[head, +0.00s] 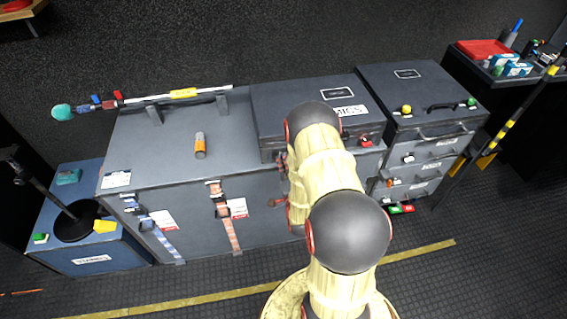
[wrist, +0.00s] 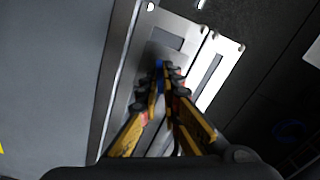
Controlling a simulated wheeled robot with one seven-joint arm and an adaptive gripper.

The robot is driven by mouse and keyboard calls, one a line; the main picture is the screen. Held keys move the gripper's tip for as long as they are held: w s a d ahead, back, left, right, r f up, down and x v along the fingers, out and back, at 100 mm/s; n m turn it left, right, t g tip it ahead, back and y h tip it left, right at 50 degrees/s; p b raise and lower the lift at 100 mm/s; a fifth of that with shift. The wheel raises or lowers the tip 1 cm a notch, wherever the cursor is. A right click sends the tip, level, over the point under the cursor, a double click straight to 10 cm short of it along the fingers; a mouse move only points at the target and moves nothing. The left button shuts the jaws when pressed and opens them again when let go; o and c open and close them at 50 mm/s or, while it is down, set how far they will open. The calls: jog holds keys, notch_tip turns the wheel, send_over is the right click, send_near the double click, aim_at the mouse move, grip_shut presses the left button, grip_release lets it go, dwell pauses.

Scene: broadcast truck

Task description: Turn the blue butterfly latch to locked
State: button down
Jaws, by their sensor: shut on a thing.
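The blue butterfly latch (wrist: 159,65) shows as a small patch of blue between and just beyond my fingertips in the wrist view. It sits at a pale metal plate with a dark recess. My gripper (wrist: 165,74) has its yellow and black fingers closed together on the latch. The fingers hide most of the latch, so I cannot tell its exact angle. In the head view my arm covers the latch and my gripper.
A large grey case (head: 160,160) with straps stands left of my arm. A smaller case marked MICS (head: 300,95) lies on top. A grey drawer unit (head: 425,115) stands at the right, and a blue case (head: 85,250) at the left. The floor in front is clear.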

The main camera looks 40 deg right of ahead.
jog(key=shift+m+b, duration=0.6)
jog(key=shift+m, duration=1.7)
jog(key=c, duration=2)
grip_release()
jog(key=shift+d, duration=0.1)
jog(key=v, duration=0.7)
jog(key=shift+s+a, duration=0.2)
jog(key=shift+f, duration=0.1)
